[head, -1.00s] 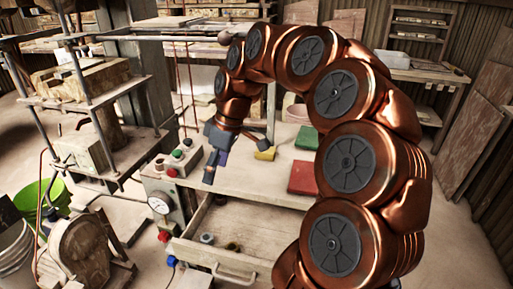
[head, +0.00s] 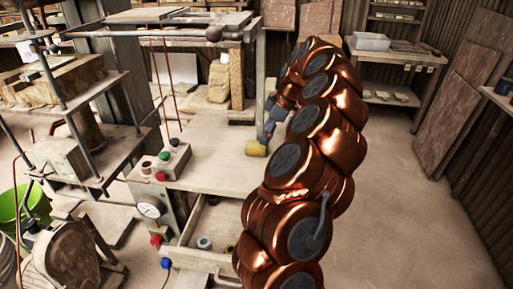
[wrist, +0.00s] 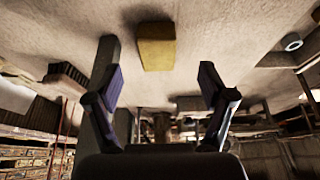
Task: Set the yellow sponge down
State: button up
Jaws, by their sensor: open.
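The yellow sponge (head: 256,149) is on the pale bench top, just left of my arm in the head view. In the wrist view the sponge (wrist: 156,54) lies against the pale surface, beyond and between my fingertips, with a clear gap on both sides. My gripper (wrist: 160,80) is open, its two dark fingers spread wide with nothing between them. In the head view my gripper (head: 269,128) is partly hidden by my arm, close behind the sponge.
The bench top (head: 213,161) is bare left of the sponge. A button box (head: 167,160) stands at its left edge, above a gauge (head: 150,208). An open drawer (head: 208,256) is below. A grey tub (head: 371,41) sits on the back shelf.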

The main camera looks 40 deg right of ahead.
aim_at(257, 148)
jog(key=shift+d+p+x, duration=0.15)
jog(key=shift+p+x, duration=0.25)
jog(key=shift+x, duration=1.05)
jog(key=shift+d+p+x, duration=0.15)
jog(key=shift+p+x, duration=0.2)
jog(key=shift+x, duration=1.05)
jog(key=shift+s+f, duration=0.15)
jog(key=shift+c, duration=0.2)
jog(key=c, duration=1.1)
